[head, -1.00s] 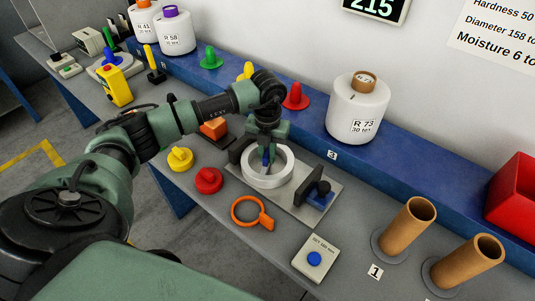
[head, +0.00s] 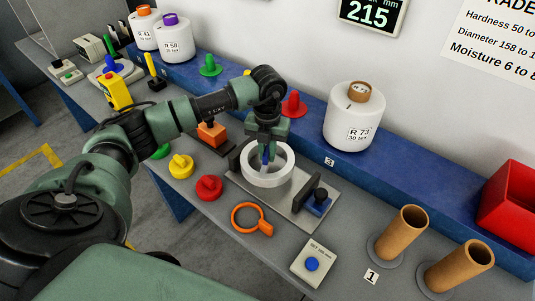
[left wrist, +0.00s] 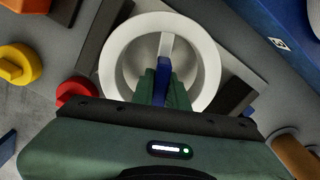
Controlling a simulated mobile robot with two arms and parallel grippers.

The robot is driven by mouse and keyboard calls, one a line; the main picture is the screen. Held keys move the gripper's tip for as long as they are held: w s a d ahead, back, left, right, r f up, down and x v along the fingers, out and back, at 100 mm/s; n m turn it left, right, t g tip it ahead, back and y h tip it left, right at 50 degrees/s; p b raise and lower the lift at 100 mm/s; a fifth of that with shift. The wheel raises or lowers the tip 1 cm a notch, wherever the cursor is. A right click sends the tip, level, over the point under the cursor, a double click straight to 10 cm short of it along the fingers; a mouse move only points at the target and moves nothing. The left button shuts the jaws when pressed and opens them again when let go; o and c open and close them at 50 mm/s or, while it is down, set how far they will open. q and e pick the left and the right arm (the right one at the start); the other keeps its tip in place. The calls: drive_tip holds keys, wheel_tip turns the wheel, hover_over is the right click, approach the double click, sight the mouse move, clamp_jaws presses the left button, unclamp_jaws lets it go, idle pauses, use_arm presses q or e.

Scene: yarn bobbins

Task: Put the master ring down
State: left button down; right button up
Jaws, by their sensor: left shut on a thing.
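The master ring (head: 249,179) is a thick pale grey ring over the metal gauge plate (head: 303,213), between a dark block on the left and a black-knobbed block (head: 319,201) on the right. I cannot tell whether the ring touches the plate. My right gripper is out of view.
An orange hoop with a tab (head: 265,228) and a box with a blue button (head: 314,264) lie in front. Red (head: 208,188) and yellow (head: 181,167) knobs are at left. A white bobbin (head: 352,122) stands behind on the blue ledge. Cardboard tubes (head: 401,232) stand at right.

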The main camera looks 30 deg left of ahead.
sight(268, 149)
use_arm(q)
drive_tip(key=shift+r+p, duration=1.3)
drive_tip(key=shift+r, duration=1.1)
